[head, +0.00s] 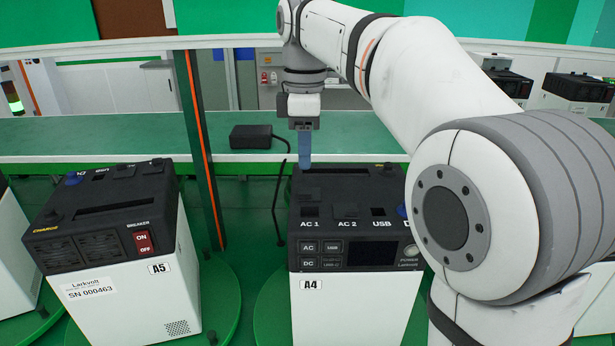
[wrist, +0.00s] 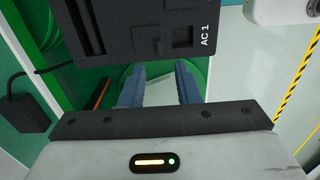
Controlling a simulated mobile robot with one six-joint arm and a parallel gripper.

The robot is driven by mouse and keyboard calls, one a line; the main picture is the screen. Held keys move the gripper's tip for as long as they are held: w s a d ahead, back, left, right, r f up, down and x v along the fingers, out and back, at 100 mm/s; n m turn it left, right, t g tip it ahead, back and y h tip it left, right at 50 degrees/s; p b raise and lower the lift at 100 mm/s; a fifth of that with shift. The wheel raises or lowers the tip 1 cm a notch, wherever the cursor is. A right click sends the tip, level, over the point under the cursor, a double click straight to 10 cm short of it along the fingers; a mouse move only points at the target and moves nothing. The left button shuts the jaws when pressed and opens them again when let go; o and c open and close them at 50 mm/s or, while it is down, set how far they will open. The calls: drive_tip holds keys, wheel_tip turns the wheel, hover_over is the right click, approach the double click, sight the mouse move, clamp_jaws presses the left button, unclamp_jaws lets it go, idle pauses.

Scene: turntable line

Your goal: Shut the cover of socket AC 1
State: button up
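The black-topped unit A4 (head: 354,257) stands below my gripper. Its label AC 1 marks a socket (head: 311,211) at the top's left front; the socket also shows in the wrist view (wrist: 184,37). The dark cover (wrist: 147,40) looks open, folded back behind the socket; dark on dark makes its exact tilt hard to tell. My gripper (head: 304,164) points down over the left rear of the unit's top. In the wrist view its two blue fingers (wrist: 160,76) are apart with nothing between them. I cannot tell whether the fingertips touch the top.
A second unit, A5 (head: 110,275), stands at the left. A black power brick (head: 252,137) with a cable lies on the green bench (head: 100,136) behind. A green post (head: 200,150) with an orange strip rises between the units. More units stand at the far right.

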sight(305, 192)
drive_tip(key=shift+w+a+f, duration=0.1)
drive_tip(key=shift+a+f, duration=0.05)
drive_tip(key=shift+f, duration=3.6)
clamp_jaws()
